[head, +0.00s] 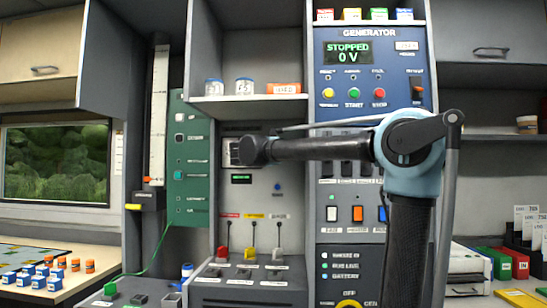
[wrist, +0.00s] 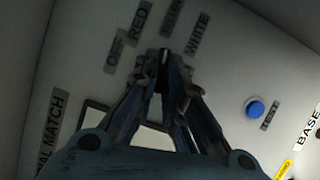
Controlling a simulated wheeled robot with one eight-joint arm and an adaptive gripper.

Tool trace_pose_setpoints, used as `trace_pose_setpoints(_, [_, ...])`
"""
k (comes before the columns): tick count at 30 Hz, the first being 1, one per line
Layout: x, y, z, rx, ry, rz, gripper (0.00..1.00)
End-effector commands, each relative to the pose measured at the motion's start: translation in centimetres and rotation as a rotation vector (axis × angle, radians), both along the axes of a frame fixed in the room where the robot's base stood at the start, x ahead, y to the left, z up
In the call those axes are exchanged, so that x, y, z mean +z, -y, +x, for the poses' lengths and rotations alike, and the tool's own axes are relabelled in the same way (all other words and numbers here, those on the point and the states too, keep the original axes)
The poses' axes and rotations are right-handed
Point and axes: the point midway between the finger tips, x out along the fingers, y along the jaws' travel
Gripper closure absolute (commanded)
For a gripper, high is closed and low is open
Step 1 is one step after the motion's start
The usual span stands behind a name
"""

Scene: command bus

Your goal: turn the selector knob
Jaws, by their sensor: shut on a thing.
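My gripper (wrist: 165,75) is closed in at a light grey panel (wrist: 85,50), its fingertips together amid labels reading OFF, RED and WHITE and a fourth that is partly hidden. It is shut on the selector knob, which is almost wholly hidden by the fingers. In the head view my dark wrist reaches left across the generator to the grey middle panel (head: 262,208) and hides the fingers and the knob.
A blue button (wrist: 255,107) marked TEST is right of the fingers in the wrist view. A dark-framed pale window (wrist: 145,136) lies behind the fingers. The generator panel (head: 335,100) reads STOPPED, 0 V. Coloured plugs (head: 250,253) stand below the middle panel.

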Motion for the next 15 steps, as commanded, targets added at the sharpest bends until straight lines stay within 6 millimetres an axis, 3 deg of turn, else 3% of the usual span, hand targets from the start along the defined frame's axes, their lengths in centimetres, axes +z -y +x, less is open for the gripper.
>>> trace_pose_setpoints(6, [-0.38,0.27,-0.1,-0.006,-0.005,0.005,1.0])
trace_pose_setpoints(7, [-0.38,0.27,-0.11,-0.006,-0.005,0.005,0.85])
trace_pose_setpoints(9, [-0.35,0.26,-0.09,-0.006,-0.005,0.004,0.7])
trace_pose_setpoints(15, [-0.21,0.16,-0.05,-0.004,-0.003,0.002,0.7])
